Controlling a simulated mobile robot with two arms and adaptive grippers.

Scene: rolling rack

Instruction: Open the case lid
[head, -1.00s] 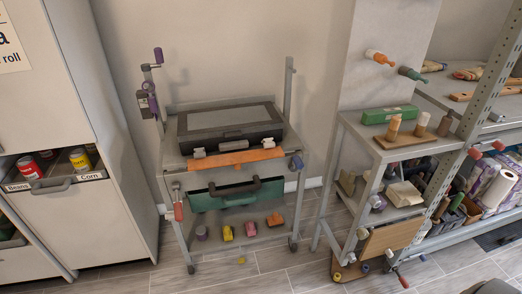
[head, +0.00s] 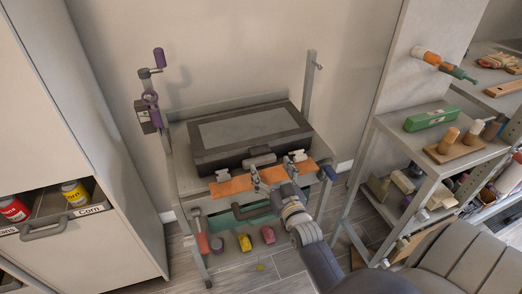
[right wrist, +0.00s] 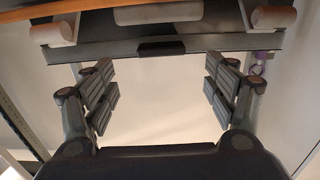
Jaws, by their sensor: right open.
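The dark case (head: 215,160) lies flat on top of the rolling rack, its lid (head: 248,128) down, with a lighter grey panel on top. Its front has a grey handle (head: 259,160) between a left latch (head: 220,175) and a right latch (head: 298,155). My right gripper (head: 272,174) is open and empty, just in front of the case below the handle. In the right wrist view its spread fingers (right wrist: 160,92) stand apart from the case front, whose handle (right wrist: 158,13) shows at the top edge. My left gripper is not in view.
An orange strip (head: 232,186) runs along the rack's front edge beneath the gripper. A purple-handled crank (head: 152,98) stands at the rack's left. A shelf with a green box (head: 431,118) is at right, and a cabinet drawer with cans (head: 75,193) at left.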

